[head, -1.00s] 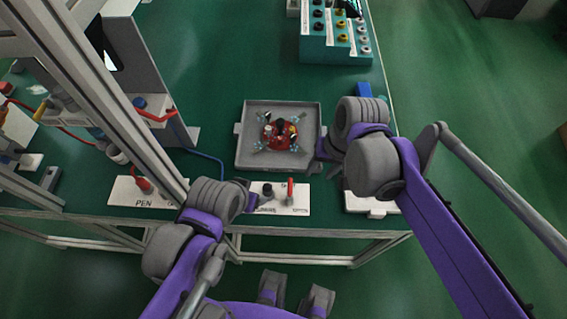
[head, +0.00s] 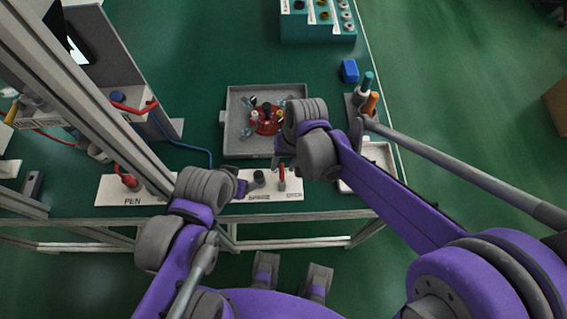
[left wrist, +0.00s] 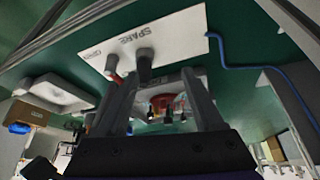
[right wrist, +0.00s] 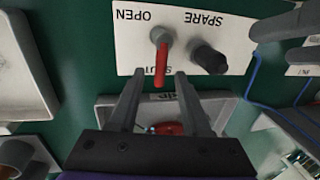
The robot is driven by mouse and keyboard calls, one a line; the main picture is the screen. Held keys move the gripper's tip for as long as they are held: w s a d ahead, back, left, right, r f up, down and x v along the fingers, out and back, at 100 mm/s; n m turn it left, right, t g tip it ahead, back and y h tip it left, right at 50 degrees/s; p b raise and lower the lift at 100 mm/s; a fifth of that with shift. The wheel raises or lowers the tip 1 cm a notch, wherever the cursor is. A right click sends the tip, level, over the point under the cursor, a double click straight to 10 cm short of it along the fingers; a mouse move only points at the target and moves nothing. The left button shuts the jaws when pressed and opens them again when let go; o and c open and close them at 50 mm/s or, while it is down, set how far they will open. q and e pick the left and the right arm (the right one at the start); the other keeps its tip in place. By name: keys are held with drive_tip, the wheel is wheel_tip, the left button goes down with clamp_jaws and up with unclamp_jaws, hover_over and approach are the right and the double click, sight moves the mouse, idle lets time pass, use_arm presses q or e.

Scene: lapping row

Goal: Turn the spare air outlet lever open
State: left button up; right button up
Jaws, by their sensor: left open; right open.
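The spare outlet plate (right wrist: 235,28) is white, with OPEN, SPARE and a partly covered label ending in UT. Its red lever (right wrist: 160,72) runs from a grey pivot toward that covered label. The black outlet (right wrist: 208,58) stands beside it. In the head view the lever (head: 282,174) points away from the front edge. My right gripper (right wrist: 159,78) is open, its fingertips either side of the lever's free end; contact cannot be told. My left gripper (left wrist: 162,75) is open and empty, near the plate's left part, with outlet and lever (left wrist: 115,76) in its view.
A grey tray (head: 232,128) with a red fixture (head: 266,125) lies just behind the plate. A white tray (head: 375,155), blue block (head: 349,70) and bottles are right.

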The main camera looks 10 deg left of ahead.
drive_tip(key=shift+f, duration=0.15)
clamp_jaws()
idle(0.5)
drive_tip(key=m, duration=0.2)
drive_tip(key=d+m, duration=0.1)
drive_tip(key=shift+d+m+t, duration=0.2)
drive_tip(key=shift+m+t, duration=0.2)
drive_tip(key=m, duration=0.1)
drive_tip(key=d+m, duration=0.1)
drive_tip(key=m, duration=0.2)
drive_tip(key=shift+s+d+m+t, duration=0.25)
drive_tip(key=shift+s+m+t, duration=0.05)
drive_tip(key=shift+t, duration=0.1)
drive_tip(key=m, duration=0.2)
drive_tip(key=s+d+m, duration=0.1)
drive_tip(key=m, duration=0.2)
drive_tip(key=shift+s+d+t+h, duration=0.15)
drive_tip(key=shift+s+t+h, duration=0.05)
drive_tip(key=shift+t+h, duration=0.2)
drive_tip(key=shift+s+d+m+h, duration=0.15)
drive_tip(key=shift+s+m, duration=0.1)
drive_tip(key=shift+m, duration=0.5)
drive_tip(key=shift+s+m+h, duration=0.1)
drive_tip(key=shift+s+m, duration=0.1)
drive_tip(key=shift+m, duration=0.6)
drive_tip(key=shift+s+d+m+h, duration=0.15)
drive_tip(key=shift+s+m, duration=0.1)
drive_tip(key=shift+m, duration=0.5)
